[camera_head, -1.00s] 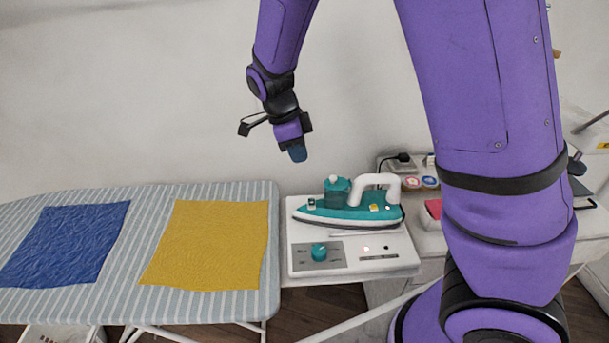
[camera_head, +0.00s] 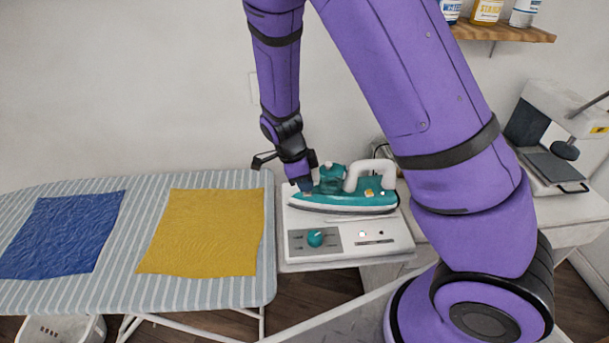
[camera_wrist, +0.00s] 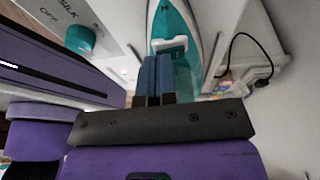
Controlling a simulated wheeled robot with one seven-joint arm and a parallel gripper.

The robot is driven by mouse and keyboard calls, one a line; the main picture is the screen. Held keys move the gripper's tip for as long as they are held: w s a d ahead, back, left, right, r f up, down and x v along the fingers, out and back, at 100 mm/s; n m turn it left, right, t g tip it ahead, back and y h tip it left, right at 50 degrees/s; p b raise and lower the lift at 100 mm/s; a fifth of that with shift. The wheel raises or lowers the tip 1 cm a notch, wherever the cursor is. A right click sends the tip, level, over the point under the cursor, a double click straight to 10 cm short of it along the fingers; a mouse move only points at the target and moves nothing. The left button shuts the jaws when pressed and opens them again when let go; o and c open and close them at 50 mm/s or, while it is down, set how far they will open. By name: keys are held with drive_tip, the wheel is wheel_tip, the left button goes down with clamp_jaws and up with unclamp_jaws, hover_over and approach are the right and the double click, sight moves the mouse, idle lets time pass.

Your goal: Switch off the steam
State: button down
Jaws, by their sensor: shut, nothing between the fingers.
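A teal and white iron (camera_head: 345,199) rests on a white station (camera_head: 385,238), its nose to the left and its white handle to the right. In the wrist view the iron (camera_wrist: 187,25) lies just beyond my fingers, with a small white part on its top (camera_wrist: 170,46); I cannot tell its setting. My gripper (camera_head: 305,186) is at the iron's nose, pointing down. Its blue fingers (camera_wrist: 155,90) are together and empty, over or against the iron's top; contact is unclear. A teal dial (camera_head: 315,238) is on the station's front, and it also shows in the wrist view (camera_wrist: 80,39).
A striped ironing board (camera_head: 150,290) to the left holds a blue cloth (camera_head: 62,235) and a yellow cloth (camera_head: 203,230). A black cord (camera_wrist: 235,45) lies beside the iron. A grey-white machine (camera_head: 548,145) stands at the right, below a shelf (camera_head: 505,33) with bottles.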

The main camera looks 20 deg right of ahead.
drive_tip(key=shift+s+a+f, duration=0.1)
drive_tip(key=shift+s+f, duration=0.05)
drive_tip(key=shift+f, duration=0.15)
idle(0.4)
drive_tip(key=shift+w+d+r, duration=0.15)
drive_tip(key=shift+w, duration=0.25)
drive_tip(key=shift+w+d+r, duration=0.1)
drive_tip(key=shift+w, duration=0.3)
